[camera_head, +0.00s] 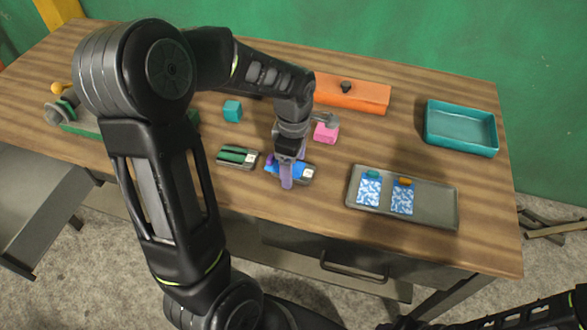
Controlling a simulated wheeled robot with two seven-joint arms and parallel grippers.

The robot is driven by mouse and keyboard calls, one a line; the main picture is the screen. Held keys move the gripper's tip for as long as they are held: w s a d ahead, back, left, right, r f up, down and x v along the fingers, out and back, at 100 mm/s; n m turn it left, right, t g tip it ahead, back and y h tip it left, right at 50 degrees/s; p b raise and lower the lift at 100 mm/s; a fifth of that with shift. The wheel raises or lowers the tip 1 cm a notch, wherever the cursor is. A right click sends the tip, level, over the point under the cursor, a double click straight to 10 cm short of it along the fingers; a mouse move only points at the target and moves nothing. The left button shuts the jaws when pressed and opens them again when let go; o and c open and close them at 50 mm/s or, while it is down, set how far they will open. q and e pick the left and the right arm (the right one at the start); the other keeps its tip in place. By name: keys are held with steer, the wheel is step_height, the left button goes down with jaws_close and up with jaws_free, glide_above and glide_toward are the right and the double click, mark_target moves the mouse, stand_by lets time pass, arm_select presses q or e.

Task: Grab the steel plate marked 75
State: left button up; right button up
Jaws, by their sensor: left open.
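My left gripper (280,169) comes down from above to the small grey plate with a blue piece (307,174) and a white label. Its purple fingers are open around or just over the plate's left part; I cannot tell whether they touch it. A similar grey plate with green strips (225,160) and a white label lies just left of it. The labels are too small to read, so I cannot tell which plate is marked 75. My right gripper is not in view.
A grey tray (433,206) with two blue-patterned pieces lies to the right. A teal bin (460,142) stands at the back right. An orange block (360,94) with a black knob, a pink cube (326,134) and a teal cube (232,111) are farther back. Bare wood lies between them.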

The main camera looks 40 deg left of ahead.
arm_select(q)
steer(key=shift+c, duration=0.4)
jaws_close()
stand_by(0.8)
steer(key=shift+r, duration=0.1)
